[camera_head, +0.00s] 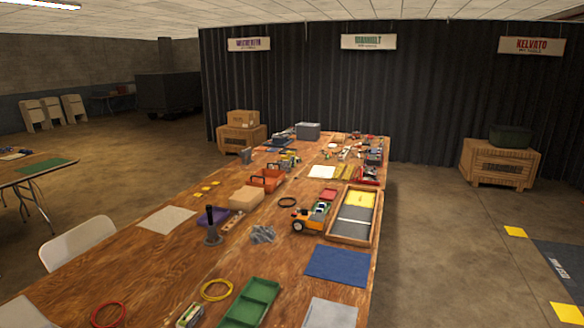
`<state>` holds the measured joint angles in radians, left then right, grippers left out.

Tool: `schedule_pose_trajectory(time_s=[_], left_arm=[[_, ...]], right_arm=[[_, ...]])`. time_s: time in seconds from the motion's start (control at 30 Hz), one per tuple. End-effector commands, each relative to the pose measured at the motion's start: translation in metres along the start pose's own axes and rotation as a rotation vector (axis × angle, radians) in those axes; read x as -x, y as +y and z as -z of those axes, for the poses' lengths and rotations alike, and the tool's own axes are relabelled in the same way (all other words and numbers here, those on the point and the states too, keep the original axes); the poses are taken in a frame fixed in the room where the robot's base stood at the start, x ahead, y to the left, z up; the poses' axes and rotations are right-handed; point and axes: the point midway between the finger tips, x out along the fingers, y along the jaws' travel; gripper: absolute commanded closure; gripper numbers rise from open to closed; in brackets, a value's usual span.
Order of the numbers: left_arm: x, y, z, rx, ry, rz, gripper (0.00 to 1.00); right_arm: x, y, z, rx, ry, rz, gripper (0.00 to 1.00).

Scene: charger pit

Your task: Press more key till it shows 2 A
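Neither of my grippers shows in the head view. I cannot make out a charger, a more key or a display reading for certain. A small box-shaped object with pale and green parts (190,315) sits at the near edge of the long wooden table (150,262). It is too small to tell what it is or to read anything on it. An orange wheeled vehicle (312,216) stands around mid-table, left of a wooden tray (334,238) with yellow and grey sections.
A green tray (250,302), blue mat (338,264), yellow ring (216,290), red ring (108,314) and black upright-handled object (211,228) lie on the near half. The far end is cluttered. A white chair (78,243) stands at left. The floor at right is largely clear.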

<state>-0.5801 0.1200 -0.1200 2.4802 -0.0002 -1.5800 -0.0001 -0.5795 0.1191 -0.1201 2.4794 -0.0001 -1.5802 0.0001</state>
Motion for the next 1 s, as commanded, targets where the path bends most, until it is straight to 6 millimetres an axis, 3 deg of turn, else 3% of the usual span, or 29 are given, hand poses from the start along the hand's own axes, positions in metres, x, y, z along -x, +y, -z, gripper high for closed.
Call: schedule_pose_trajectory(time_s=[0.07,0.33,1.0], left_arm=[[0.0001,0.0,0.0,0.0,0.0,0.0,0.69],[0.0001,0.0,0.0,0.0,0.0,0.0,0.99],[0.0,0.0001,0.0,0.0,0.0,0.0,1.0]], right_arm=[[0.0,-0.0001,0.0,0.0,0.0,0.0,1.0],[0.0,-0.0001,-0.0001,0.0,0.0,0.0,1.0],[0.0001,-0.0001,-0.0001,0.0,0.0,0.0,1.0]])
